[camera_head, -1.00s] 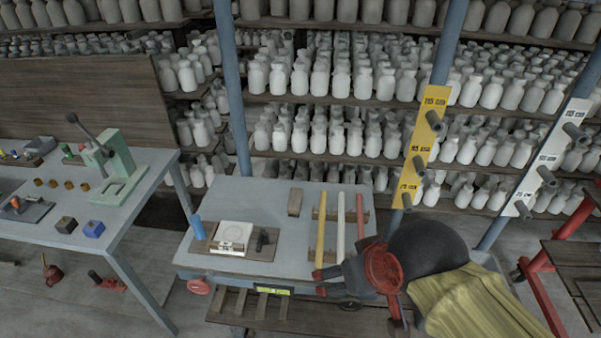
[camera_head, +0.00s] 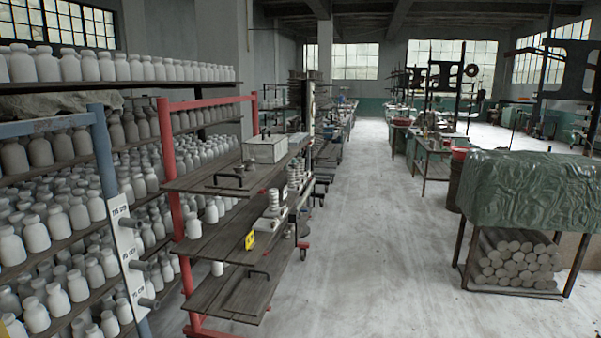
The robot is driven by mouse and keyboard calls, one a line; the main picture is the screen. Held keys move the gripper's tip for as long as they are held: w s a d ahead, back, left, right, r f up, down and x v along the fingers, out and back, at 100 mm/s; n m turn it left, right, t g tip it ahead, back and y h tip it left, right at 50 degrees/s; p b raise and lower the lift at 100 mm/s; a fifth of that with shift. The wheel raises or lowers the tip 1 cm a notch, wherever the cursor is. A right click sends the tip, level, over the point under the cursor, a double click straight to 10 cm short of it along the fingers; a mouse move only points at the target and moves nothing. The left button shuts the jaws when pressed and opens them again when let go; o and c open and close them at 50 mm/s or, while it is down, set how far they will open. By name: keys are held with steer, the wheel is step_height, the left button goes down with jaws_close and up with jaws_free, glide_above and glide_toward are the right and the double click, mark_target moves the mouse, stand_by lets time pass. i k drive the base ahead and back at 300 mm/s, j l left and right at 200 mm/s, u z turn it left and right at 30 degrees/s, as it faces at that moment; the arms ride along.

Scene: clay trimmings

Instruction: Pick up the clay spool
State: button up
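I cannot pick out a clay spool for certain. Small pale, spool-like stacked pieces (camera_head: 273,205) stand on the middle shelf of a red-framed rack, left of centre. More pale stacked pieces (camera_head: 296,172) stand just behind them. They are too small to tell whether one is the clay spool. My gripper is not in this view, so its opening and anything in it are hidden.
The red-framed rack (camera_head: 176,170) has dark wooden shelves and a pale box (camera_head: 265,149). White bottles (camera_head: 78,215) fill shelves at left. Grey cylinders (camera_head: 512,262) lie under a green cover (camera_head: 535,195) at right. The concrete aisle (camera_head: 370,240) is clear.

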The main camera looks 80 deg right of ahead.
mark_target(239, 169)
steer(key=z, duration=2.05)
steer(key=i+l+z, duration=0.1)
steer(key=i, duration=0.6)
